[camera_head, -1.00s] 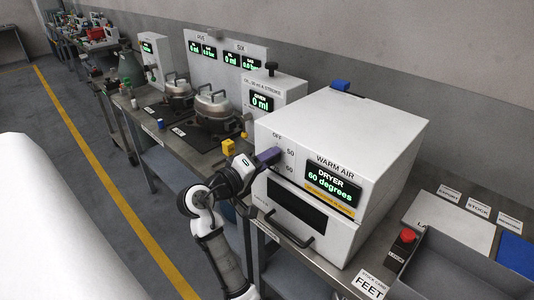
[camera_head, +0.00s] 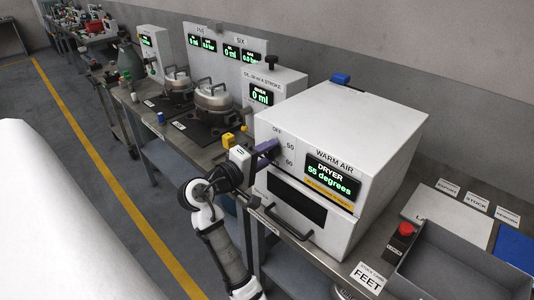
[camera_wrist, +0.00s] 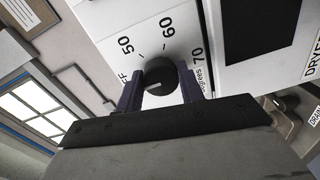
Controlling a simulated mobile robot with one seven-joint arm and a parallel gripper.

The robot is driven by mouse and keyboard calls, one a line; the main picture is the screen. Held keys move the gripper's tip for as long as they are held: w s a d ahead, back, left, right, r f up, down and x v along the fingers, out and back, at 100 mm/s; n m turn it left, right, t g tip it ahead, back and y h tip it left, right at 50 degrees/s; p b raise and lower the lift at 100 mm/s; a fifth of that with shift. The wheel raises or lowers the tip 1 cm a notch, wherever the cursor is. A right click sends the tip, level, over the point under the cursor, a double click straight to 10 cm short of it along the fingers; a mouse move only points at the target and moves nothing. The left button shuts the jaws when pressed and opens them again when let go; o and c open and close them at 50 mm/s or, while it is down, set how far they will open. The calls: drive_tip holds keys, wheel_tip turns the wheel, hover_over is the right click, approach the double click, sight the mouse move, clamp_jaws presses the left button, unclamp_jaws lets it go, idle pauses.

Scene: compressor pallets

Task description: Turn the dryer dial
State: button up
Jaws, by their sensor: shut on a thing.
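The dryer (camera_head: 335,150) is a white box labelled WARM AIR on the bench, and its green display (camera_head: 331,181) reads 55 degrees. Its black dial (camera_wrist: 160,76) shows in the wrist view, with marks 50, 60 and 70 around it. My gripper (camera_head: 266,149) reaches the dryer's front face at the dial. In the wrist view my gripper's two purple fingers (camera_wrist: 161,92) stand on either side of the dial and are shut on it. In the head view the fingers and hand hide the dial.
A drawer front with a dark handle (camera_head: 288,222) sits low on the dryer. A grey tray (camera_head: 455,262) and a red button (camera_head: 406,229) are to the right. Metal pots (camera_head: 215,103) stand to the left. The floor beside the bench is clear.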

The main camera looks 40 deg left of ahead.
drive_tip(key=o, duration=1)
drive_tip(key=s+b, duration=0.1)
drive_tip(key=s, duration=0.3)
drive_tip(key=s+a+b, duration=0.1)
drive_tip(key=s+b, duration=0.1)
drive_tip(key=s, duration=0.3)
drive_tip(key=s+b, duration=0.1)
drive_tip(key=s, duration=0.3)
drive_tip(key=shift+s+a+r, duration=0.15)
drive_tip(key=shift+s+r, duration=0.05)
drive_tip(key=shift+s, duration=0.2)
